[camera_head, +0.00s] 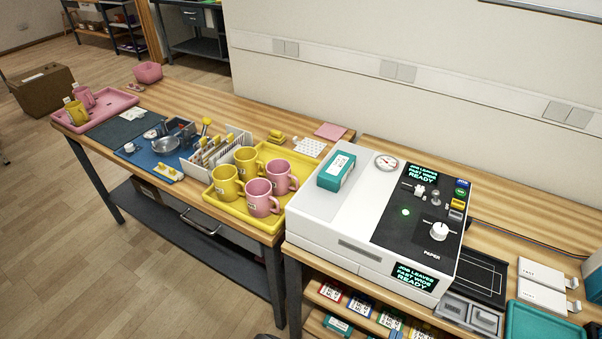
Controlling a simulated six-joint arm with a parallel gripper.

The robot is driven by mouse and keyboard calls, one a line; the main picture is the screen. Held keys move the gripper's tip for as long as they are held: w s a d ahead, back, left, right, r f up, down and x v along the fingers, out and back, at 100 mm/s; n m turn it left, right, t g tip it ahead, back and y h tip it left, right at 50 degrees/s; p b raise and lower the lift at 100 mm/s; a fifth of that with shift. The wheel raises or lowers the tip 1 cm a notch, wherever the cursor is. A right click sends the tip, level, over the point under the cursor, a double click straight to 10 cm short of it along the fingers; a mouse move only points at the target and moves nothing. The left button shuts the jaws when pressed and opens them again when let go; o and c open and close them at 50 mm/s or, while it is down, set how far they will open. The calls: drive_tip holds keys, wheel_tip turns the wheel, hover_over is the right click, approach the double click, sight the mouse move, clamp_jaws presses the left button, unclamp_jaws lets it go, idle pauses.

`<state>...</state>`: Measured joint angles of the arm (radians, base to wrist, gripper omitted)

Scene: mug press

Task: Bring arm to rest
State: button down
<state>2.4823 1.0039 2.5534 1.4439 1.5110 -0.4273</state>
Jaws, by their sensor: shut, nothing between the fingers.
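My gripper is not in view. A small dark shape shows at the bottom edge of the picture, too cut off to tell what it is. The white press machine (310,225) stands on the wooden bench, its black panel lit with "READY" displays (413,277). A teal box (336,171) lies on top of the machine. The yellow tray (228,207) beside it holds yellow mugs (227,183) and pink mugs (260,199), all upright.
A pink tray (118,100) with mugs is at the far left, near a blue mat (146,158) with tools and a white rack (237,136). A teal tray (540,326) and white cartons (541,272) lie at right. Floor in front of the left bench is clear.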

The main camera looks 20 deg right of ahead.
drive_tip(key=shift+w+d+r, duration=0.1)
drive_tip(key=shift+w+d, duration=0.15)
drive_tip(key=shift+w, duration=0.05)
idle(0.5)
drive_tip(key=c, duration=1.7)
unclamp_jaws()
drive_tip(key=shift+s, duration=0.15)
drive_tip(key=o, duration=0.4)
drive_tip(key=shift+s+a+m, duration=0.25)
drive_tip(key=shift+s+m, duration=0.05)
drive_tip(key=o, duration=1.3)
drive_tip(key=v, duration=0.3)
drive_tip(key=shift+a, duration=0.15)
drive_tip(key=x, duration=1)
drive_tip(key=shift+s+a, duration=0.15)
